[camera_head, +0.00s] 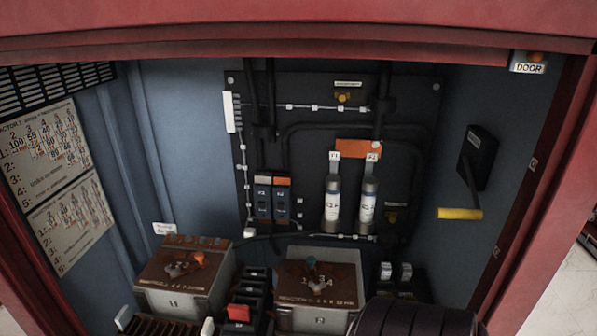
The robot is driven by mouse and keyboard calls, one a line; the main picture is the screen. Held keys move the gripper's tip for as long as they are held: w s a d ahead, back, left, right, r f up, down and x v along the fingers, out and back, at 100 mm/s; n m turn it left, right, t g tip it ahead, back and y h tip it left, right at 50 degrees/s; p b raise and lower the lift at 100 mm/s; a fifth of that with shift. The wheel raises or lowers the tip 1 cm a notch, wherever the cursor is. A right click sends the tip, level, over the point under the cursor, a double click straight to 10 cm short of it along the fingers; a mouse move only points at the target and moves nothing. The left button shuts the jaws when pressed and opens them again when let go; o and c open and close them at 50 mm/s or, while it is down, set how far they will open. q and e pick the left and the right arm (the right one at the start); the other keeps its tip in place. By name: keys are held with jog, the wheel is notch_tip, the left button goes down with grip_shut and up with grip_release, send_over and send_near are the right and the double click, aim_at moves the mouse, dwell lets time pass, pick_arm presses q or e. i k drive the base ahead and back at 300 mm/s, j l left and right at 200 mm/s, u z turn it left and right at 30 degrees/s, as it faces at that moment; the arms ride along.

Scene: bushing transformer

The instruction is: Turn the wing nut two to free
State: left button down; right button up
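Two grey boxes with rusty brown tops stand at the bottom of the cabinet. The left box, marked 1 (174,302), carries a wing-shaped part with an orange tip (199,259) over numbers on its top. The right box, marked 2 (320,319), carries a similar wing-shaped part with a teal tip (311,262), likely wing nut two, near worn numbers. Its exact angle is too small to tell. Neither of my grippers can be made out. A dark rounded ribbed shape covers the bottom edge right of box 2; I cannot tell whether it is mine.
A red frame surrounds the cabinet opening. The back panel holds two fuse cylinders (332,204), switches (264,200) and cables. A black lever box with a yellow handle (460,213) is on the right wall. Black blocks (253,292) stand between the boxes. Space above the boxes is open.

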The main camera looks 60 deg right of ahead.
aim_at(316, 287)
jog(key=z, duration=2.05)
